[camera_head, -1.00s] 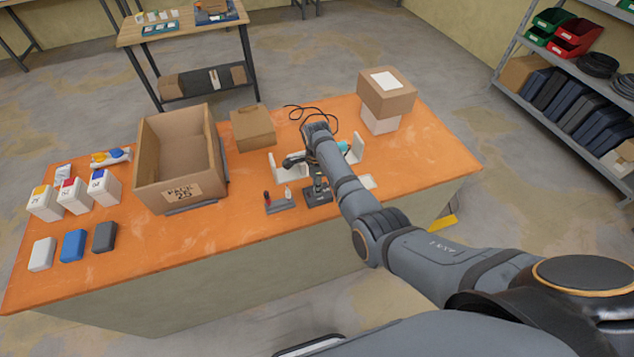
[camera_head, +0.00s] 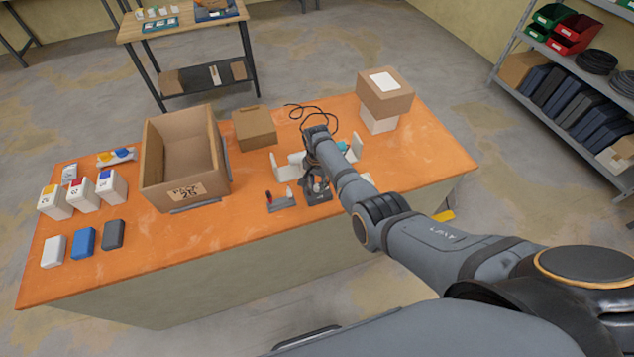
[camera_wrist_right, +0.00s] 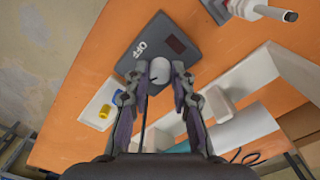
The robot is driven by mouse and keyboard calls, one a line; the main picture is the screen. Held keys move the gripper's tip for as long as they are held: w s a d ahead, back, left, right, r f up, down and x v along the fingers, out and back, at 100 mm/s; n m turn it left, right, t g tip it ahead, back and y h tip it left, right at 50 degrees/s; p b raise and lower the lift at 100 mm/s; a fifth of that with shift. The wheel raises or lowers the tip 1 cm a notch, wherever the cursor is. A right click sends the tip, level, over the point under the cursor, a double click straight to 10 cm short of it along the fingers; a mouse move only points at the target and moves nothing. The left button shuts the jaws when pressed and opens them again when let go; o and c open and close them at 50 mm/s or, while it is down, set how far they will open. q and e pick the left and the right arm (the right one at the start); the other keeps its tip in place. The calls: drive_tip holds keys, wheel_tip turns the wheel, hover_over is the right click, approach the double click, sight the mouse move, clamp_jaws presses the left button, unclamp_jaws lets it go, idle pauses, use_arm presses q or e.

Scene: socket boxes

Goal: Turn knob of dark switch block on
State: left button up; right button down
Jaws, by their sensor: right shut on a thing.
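The dark switch block (camera_head: 319,197) sits near the front edge of the orange table, partly hidden by my right arm in the head view. In the right wrist view the dark block (camera_wrist_right: 178,28) shows the printed word OFF and a dark reddish window. Its round pale grey knob (camera_wrist_right: 160,70) is between the fingertips of my right gripper (camera_wrist_right: 160,76), which is shut on it. The knob has a small dark mark on its near side. In the head view my right gripper (camera_head: 316,182) is down over the block. My left gripper is not in view.
A small grey holder (camera_head: 281,204) with red and white tools stands left of the block. White brackets (camera_head: 281,166) and a cable (camera_head: 310,111) lie behind. An open carton (camera_head: 186,205) and a small closed box (camera_head: 254,128) are farther left; stacked boxes (camera_head: 386,98) stand at the back right.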

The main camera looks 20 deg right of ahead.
sight(317, 186)
drive_tip(key=shift+n+p, duration=0.35)
drive_tip(key=shift+n, duration=1.85)
drive_tip(key=c, duration=1.1)
unclamp_jaws()
wheel_tip(317, 186, up, 12)
drive_tip(key=shift+r, duration=0.1)
